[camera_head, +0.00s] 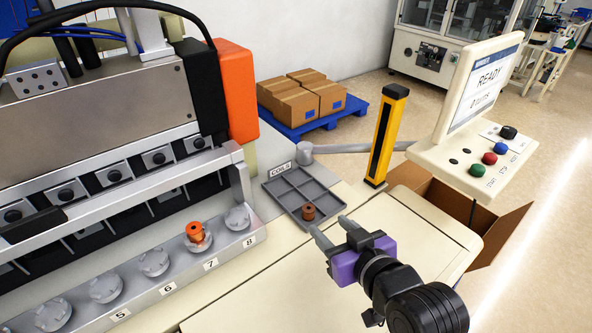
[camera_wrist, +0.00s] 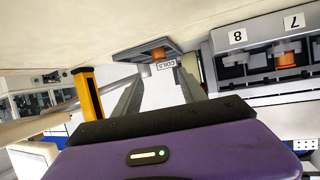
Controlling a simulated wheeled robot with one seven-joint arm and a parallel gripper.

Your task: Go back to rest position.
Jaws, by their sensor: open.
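My gripper (camera_head: 329,229) is open and empty. It is above the pale table, just in front of the grey compartment tray labelled COILS (camera_head: 287,205). A small brown coil (camera_head: 309,212) sits in the tray's near right compartment, close to my fingertips but apart from them. In the wrist view, my two fingers (camera_wrist: 160,95) are spread with nothing between them, and the COILS tray (camera_wrist: 146,54) shows beyond them. An orange coil (camera_head: 196,233) sits on the round holder at position 7; it also shows in the wrist view (camera_wrist: 286,59).
The machine (camera_head: 120,130) with its row of numbered holders fills the left. A yellow post (camera_head: 387,135) stands behind my gripper, and a panel reading READY (camera_head: 482,83) overhangs on the right. An open cardboard box (camera_head: 497,229) is beside the table. The near table top is clear.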

